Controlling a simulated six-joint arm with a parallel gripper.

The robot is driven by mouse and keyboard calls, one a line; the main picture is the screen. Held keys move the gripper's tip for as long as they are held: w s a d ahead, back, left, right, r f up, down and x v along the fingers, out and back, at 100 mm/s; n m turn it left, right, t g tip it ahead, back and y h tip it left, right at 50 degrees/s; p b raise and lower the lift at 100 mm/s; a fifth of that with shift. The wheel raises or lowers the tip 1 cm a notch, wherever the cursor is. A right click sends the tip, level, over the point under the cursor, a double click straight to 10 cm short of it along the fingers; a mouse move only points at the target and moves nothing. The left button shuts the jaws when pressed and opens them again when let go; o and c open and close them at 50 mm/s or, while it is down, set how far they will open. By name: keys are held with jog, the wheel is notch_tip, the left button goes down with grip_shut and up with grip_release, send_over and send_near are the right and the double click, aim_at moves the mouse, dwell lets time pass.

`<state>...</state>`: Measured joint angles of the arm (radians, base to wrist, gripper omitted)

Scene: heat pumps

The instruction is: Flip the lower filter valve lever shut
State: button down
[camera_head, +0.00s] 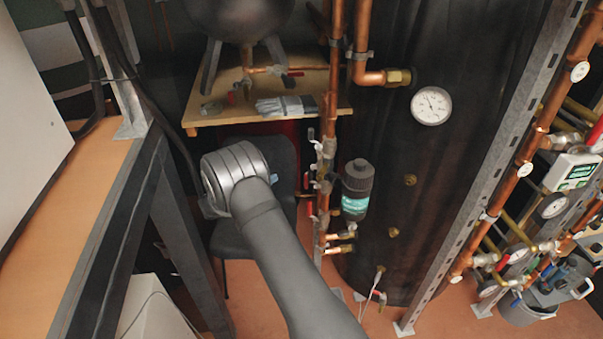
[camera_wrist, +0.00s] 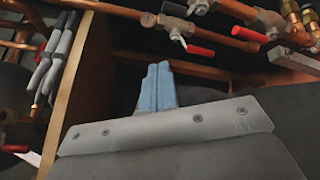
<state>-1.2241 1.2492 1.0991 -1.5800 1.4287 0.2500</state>
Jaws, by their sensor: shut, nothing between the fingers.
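The filter (camera_head: 357,190), a dark cylinder with a teal label, hangs beside a vertical copper pipe in the head view. Small red levers sit along that pipe, the lowest one (camera_head: 308,208) left of the filter's label. In the wrist view a red lever (camera_wrist: 198,49) and another red lever (camera_wrist: 248,33) show on valves beyond my fingers; I cannot tell which is the lower filter valve's. My gripper (camera_wrist: 160,66) has its blue fingers together and empty, apart from the levers. In the head view only a bit of blue shows past my arm, left of the pipe.
A wooden shelf (camera_head: 215,113) with grey gloves (camera_head: 280,105) is above, left of the pipe. A dark chair (camera_head: 235,238) stands behind my arm. The black tank (camera_head: 450,110) is behind the filter. A slotted metal post (camera_head: 490,165) rises at right.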

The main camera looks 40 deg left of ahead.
jog(key=w+m, duration=0.1)
jog(key=m, duration=0.1)
jog(key=w+f+m, duration=0.1)
jog(key=m, duration=0.1)
jog(key=w+m+t, duration=0.1)
jog(key=m, duration=0.1)
jog(key=shift+w+a+f, duration=0.2)
jog(key=shift+a, duration=0.1)
jog(key=shift+w, duration=0.1)
jog(key=w+d, duration=0.5)
jog(key=w, duration=0.2)
jog(key=shift+d, duration=0.4)
